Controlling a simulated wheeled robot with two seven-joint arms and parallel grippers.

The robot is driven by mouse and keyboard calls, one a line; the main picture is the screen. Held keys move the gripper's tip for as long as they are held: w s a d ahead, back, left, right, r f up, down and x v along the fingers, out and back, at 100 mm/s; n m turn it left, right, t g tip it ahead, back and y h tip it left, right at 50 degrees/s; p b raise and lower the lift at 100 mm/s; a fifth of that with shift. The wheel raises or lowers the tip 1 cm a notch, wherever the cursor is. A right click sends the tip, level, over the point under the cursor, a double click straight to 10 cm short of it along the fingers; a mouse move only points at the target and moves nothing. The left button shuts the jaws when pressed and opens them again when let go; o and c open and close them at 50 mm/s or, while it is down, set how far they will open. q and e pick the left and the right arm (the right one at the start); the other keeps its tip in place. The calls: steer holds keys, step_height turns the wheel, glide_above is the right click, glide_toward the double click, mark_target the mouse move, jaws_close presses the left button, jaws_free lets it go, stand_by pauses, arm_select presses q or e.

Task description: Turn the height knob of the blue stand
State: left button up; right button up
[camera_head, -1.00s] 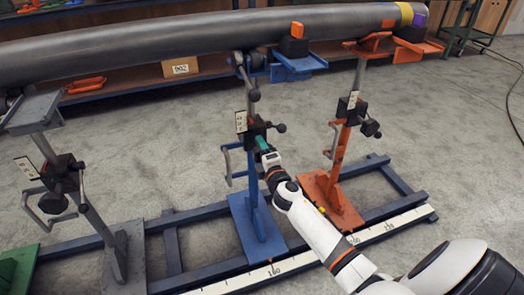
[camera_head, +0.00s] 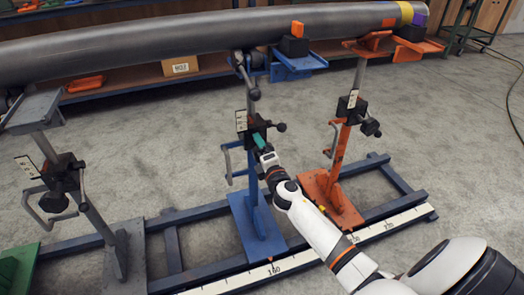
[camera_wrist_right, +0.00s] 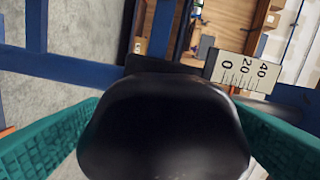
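The blue stand (camera_head: 256,222) stands in the middle of the head view, with its post rising to the pipe (camera_head: 170,38). Its black height knob (camera_wrist_right: 165,130) fills the lower middle of the right wrist view. A white scale (camera_wrist_right: 243,72) marked 0, 20, 40 shows beyond the knob. My left gripper is out of view.
An orange stand (camera_head: 333,188) stands to the right and a grey stand (camera_head: 122,252) to the left, both on the blue base frame (camera_head: 190,215). A shelf is behind the pipe.

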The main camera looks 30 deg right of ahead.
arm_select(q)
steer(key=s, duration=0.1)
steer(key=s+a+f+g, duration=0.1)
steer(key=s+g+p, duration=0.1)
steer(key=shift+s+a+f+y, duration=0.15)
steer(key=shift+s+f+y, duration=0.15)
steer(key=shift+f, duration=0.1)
arm_select(e)
steer(key=v, duration=1.2)
steer(key=shift+r, duration=0.1)
